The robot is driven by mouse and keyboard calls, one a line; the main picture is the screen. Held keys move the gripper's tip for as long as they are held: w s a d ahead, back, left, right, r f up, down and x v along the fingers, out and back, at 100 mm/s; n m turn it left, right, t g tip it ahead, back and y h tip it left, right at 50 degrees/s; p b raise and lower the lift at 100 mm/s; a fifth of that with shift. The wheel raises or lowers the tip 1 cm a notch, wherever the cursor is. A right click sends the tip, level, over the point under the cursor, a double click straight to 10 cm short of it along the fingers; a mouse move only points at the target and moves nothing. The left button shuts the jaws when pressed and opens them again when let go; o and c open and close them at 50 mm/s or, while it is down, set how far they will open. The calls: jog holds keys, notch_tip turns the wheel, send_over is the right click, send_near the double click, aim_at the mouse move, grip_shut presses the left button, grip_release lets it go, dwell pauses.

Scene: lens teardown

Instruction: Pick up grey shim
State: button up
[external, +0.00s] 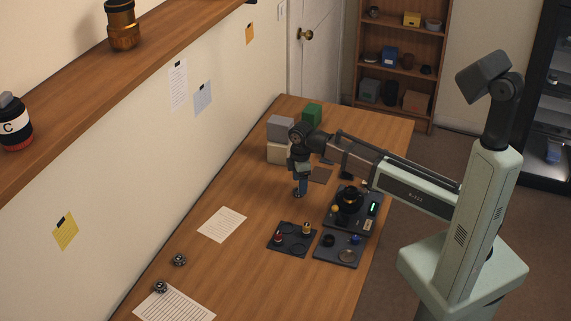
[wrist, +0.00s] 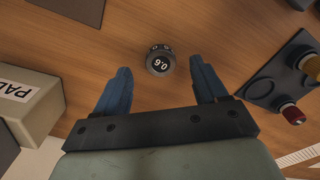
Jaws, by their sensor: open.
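A small round grey piece (wrist: 160,62) with a dark face and white digits, which look like 0.6, lies on the wooden table in the wrist view. It appears to be the grey shim, though I cannot be sure. My gripper (wrist: 161,80) has its two blue fingers spread, with nothing between them. The piece sits just beyond the fingertips, centred across the gap. In the external view my gripper (external: 300,191) points down low over the table, left of the black trays. The piece is hard to make out there.
Black trays with small parts (external: 291,240) (external: 338,250) and a black device (external: 349,203) stand to the right. Pale, grey and green boxes (external: 280,152) (external: 280,128) (external: 312,115) stand behind. Two small round pieces (external: 179,260) (external: 160,287) lie at the front left. A paper (external: 222,224) lies on clear table.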

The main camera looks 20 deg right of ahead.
jog(key=shift+a+f, duration=0.1)
jog(key=shift+f, duration=1.5)
jog(key=shift+c, duration=0.5)
jog(key=c, duration=1.1)
